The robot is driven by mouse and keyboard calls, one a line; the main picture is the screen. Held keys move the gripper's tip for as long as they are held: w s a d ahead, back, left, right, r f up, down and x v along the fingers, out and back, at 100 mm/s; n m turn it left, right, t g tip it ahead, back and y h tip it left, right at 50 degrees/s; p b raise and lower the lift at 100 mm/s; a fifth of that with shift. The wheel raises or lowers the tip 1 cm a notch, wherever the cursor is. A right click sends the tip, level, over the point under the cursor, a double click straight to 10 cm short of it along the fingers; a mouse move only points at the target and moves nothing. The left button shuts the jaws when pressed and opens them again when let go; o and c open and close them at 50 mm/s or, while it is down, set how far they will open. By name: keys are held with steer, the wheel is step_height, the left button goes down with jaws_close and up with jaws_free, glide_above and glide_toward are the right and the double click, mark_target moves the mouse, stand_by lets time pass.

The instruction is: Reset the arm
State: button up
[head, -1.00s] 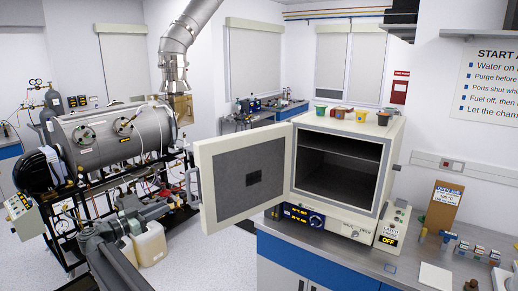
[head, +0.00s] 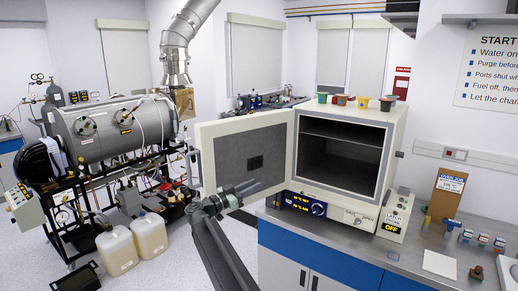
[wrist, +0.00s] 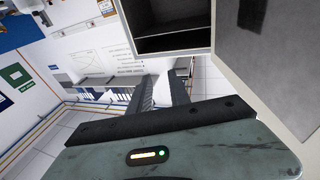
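My arm (head: 222,240) reaches up from the bottom of the head view. My gripper (head: 246,191) is in front of the lower part of the open oven door (head: 208,160); I cannot tell whether they touch. In the wrist view, the two dark fingers of my gripper (wrist: 164,90) stand apart with nothing between them. The oven (head: 393,150) stands on the bench, its door swung out to the left. Its chamber (head: 340,160) shows a shelf and looks empty. The oven and door also show at the top of the wrist view.
The bench (head: 400,262) holds a box marked OFF (head: 394,214), a brown board (head: 446,196), a white sheet (head: 440,263) and small parts. Several small cups stand on the oven. A steel burner chamber (head: 100,130) and two jugs (head: 118,250) are on the left. Some floor is clear.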

steer(key=w+d+f+n+t+y+b, duration=0.1)
steer(key=d+f+n+t+y+b, duration=0.15)
steer(key=d+n+t+y, duration=0.45)
steer(key=w+d+f+n+t+y+b, duration=0.15)
steer(key=d+n+y+b, duration=0.25)
steer(key=d, duration=0.4)
steer(key=s+f+n+g+y+b, duration=0.1)
steer(key=s+f+n+g+y, duration=0.2)
steer(key=f, duration=0.4)
steer(key=s+f+g+y, duration=0.2)
steer(key=s+f+g, duration=0.1)
steer(key=s+f, duration=0.4)
steer(key=s+f+n+g+y+b, duration=0.1)
steer(key=s+f+n+g+y, duration=0.15)
steer(key=f, duration=0.55)
steer(key=s+d+f+m+g+h, duration=0.1)
steer(key=s+f+m+g, duration=0.1)
steer(key=s, duration=0.6)
steer(key=s+d+f+m+g, duration=0.2)
steer(key=s+f+g, duration=0.3)
steer(key=s, duration=0.3)
steer(key=s+d+f+m+g+h, duration=0.1)
steer(key=s+f+g, duration=0.3)
steer(key=s, duration=0.4)
steer(key=shift+s+d+m+g+h, duration=0.25)
steer(key=shift+s+m+g+h, duration=0.1)
steer(key=shift+m, duration=0.1)
